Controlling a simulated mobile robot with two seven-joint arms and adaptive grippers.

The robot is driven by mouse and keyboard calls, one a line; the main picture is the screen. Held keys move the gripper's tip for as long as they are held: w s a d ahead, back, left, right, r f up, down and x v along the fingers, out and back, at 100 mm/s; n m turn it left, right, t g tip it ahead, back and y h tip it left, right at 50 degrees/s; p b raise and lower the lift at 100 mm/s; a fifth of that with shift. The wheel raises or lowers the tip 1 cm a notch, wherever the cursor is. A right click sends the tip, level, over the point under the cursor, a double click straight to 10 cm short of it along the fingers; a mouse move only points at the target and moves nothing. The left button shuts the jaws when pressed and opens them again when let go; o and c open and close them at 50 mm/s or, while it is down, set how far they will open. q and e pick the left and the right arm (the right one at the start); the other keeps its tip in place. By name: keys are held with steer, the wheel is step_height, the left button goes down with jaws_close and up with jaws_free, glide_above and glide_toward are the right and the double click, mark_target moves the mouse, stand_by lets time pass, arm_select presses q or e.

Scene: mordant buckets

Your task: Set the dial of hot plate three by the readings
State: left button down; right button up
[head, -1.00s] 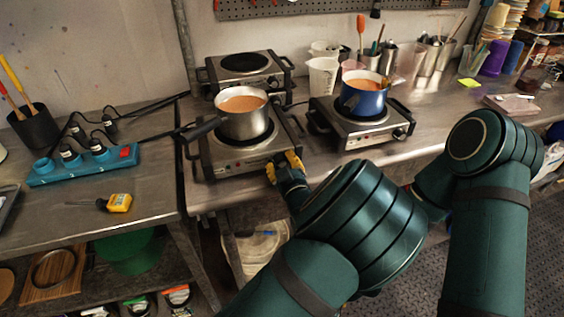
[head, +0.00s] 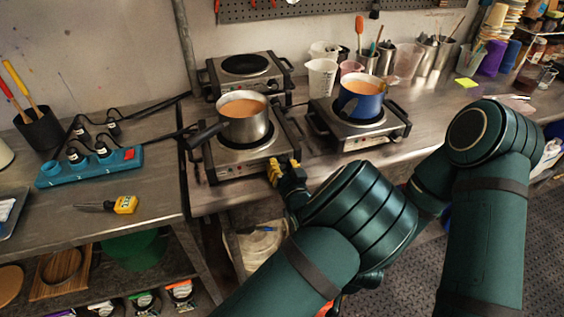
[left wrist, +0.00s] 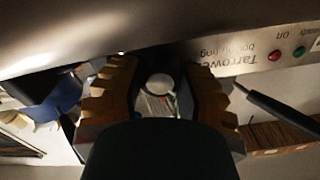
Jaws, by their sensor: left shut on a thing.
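The hot plate with the steel pot (head: 243,124) is the front left one (head: 226,172). My left gripper (head: 285,170), with yellow fingertips, is at the right end of its front panel. In the left wrist view its two fingers (left wrist: 160,92) close around a small round pale dial (left wrist: 159,84). The dial's mark and setting cannot be read. The panel beside it shows a red lamp (left wrist: 274,56), a green lamp (left wrist: 299,52) and upside-down lettering. Other hot plates stand behind, empty (head: 210,72), and right, under a blue pot (head: 361,102). My right gripper is out of view.
A yellow probe-like tool (head: 124,205) lies on the left table. A blue power strip (head: 92,167) with black plugs and cords is behind it. Beakers and tool cups (head: 322,78) stand at the back. A gap separates the two tables.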

arm_select(q)
steer(key=shift+w+r+m+p, duration=0.15)
steer(key=shift+m+p, duration=0.35)
steer(key=shift+m, duration=1.1)
steer(key=c, duration=0.7)
jaws_free()
steer(key=shift+o, duration=0.8)
steer(key=shift+f, duration=0.2)
